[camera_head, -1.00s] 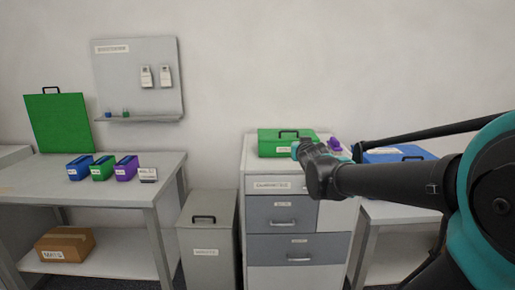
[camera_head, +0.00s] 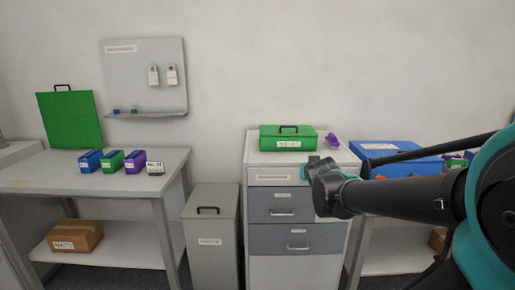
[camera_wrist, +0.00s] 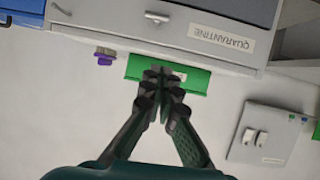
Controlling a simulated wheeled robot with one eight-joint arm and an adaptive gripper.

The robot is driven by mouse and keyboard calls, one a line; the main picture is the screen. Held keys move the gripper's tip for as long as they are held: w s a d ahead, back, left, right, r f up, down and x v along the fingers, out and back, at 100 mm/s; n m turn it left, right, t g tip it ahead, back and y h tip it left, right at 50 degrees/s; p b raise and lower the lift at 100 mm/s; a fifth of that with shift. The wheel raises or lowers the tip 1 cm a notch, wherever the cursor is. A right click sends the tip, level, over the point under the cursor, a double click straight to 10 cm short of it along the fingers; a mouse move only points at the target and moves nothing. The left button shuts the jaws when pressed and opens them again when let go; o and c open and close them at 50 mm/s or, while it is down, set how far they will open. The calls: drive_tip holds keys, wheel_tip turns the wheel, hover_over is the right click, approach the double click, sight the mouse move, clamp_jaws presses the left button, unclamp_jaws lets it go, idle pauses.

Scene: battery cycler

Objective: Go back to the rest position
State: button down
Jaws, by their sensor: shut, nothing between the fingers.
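My gripper shows in the wrist view (camera_wrist: 168,85) with its two dark fingers together and nothing between them. In the head view my arm reaches in from the right, and its dark wrist end (camera_head: 328,185) is in front of the right side of the quarantine drawer cabinet (camera_head: 265,232); the fingers cannot be made out there. The green box (camera_head: 288,138) with a black handle stands on the cabinet top, behind and left of the wrist. In the wrist view the picture is upside down, and the fingertips overlap the green box (camera_wrist: 140,68) without clear contact.
A purple item (camera_head: 331,138) lies beside the green box. A blue box (camera_head: 390,152) stands on the right table, partly behind my arm. A grey bin (camera_head: 211,240) stands left of the cabinet. The left table (camera_head: 60,175) holds small blue, green and purple bins.

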drive_tip(key=s+d+f+g+y, duration=0.1)
drive_tip(key=s+f+g, duration=0.8)
drive_tip(key=s+f, duration=1.4)
drive_tip(key=shift+s+f+n, duration=0.3)
drive_tip(key=shift+s, duration=0.15)
